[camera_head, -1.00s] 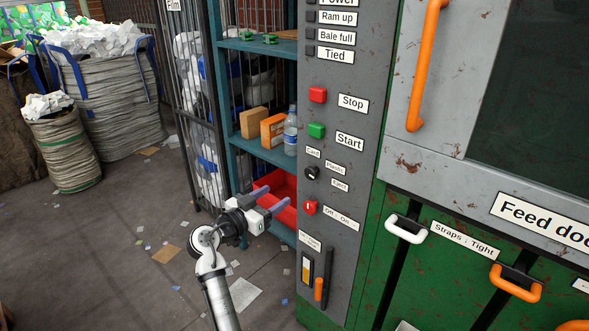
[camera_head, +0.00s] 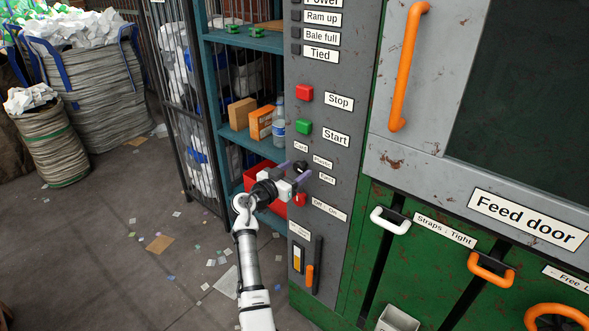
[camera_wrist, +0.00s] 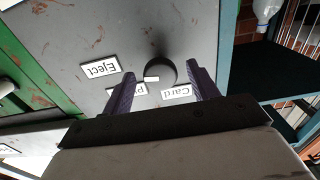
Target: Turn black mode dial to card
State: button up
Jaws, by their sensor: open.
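The black mode dial (camera_head: 301,165) is a round knob on the grey control panel, with the labels Card, Plastic and Eject around it. In the wrist view the dial (camera_wrist: 160,68) lies between the tips of my open gripper (camera_wrist: 160,72), and I see no clear contact. A small white mark shows at the dial's lower left edge, on the Plastic label's side. The Card label (camera_wrist: 177,91) is below right, the Eject label (camera_wrist: 100,66) to the left; the Plastic label is partly hidden. In the head view my gripper (camera_head: 295,172) is at the panel, its fingers either side of the dial.
Above the dial are the green Start button (camera_head: 303,127) and red Stop button (camera_head: 304,93). A red Off/On switch (camera_head: 299,199) is just below my gripper. A teal shelf (camera_head: 262,147) with boxes and a bottle stands left of the panel. The floor to the left is mostly open.

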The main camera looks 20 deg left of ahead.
jog(key=c, duration=1)
